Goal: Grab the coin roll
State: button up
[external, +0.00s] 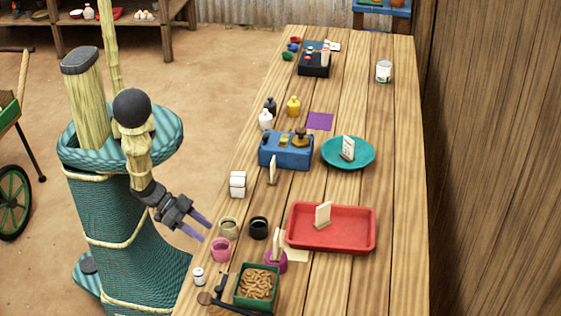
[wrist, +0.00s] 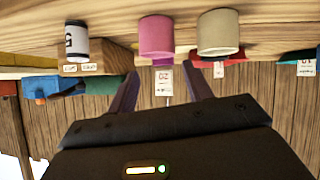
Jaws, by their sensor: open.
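I cannot tell for sure which thing is the coin roll. A small white cylinder with dark bands (external: 198,276) stands near the table's left edge; it also shows in the wrist view (wrist: 75,42), with a dark mark on its side. My gripper (external: 205,231) is open and empty at the table's left edge, beside a pink cup (external: 221,250) and a tan cup (external: 228,228). The wrist view is upside down. In it, the pink cup (wrist: 157,37) and tan cup (wrist: 218,32) appear beyond my spread fingers (wrist: 160,77).
A black cup (external: 259,228), a green box of brown pieces (external: 257,306) and a red tray (external: 370,227) stand near. A blue box (external: 285,155), a teal plate (external: 365,152) and several bottles are farther back. The table's right side (external: 385,110) has free room.

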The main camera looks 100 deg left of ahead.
jog(key=s+d+f+m+t+h+b, duration=0.2)
jog(key=s+m+h, duration=0.1)
jog(key=s, duration=0.3)
jog(key=s+d+f+m+t+h+b, duration=0.2)
jog(key=s+m+h, duration=0.1)
jog(key=s, duration=0.3)
jog(key=shift+s+f+m+h, duration=0.2)
jog(key=shift+m+h, duration=0.1)
jog(key=shift+h, duration=0.4)
jog(key=shift+w+d+b, duration=0.1)
jog(key=shift+b, duration=0.25)
jog(key=b, duration=0.5)
send_near(194, 270)
jog(key=f, duration=0.1)
jog(key=shift+a+b+x, duration=0.2)
jog(key=shift+b+x, duration=2)
jog(key=shift+x, duration=0.65)
jog(key=shift+w+r, duration=0.15)
jog(key=shift+r, duration=0.05)
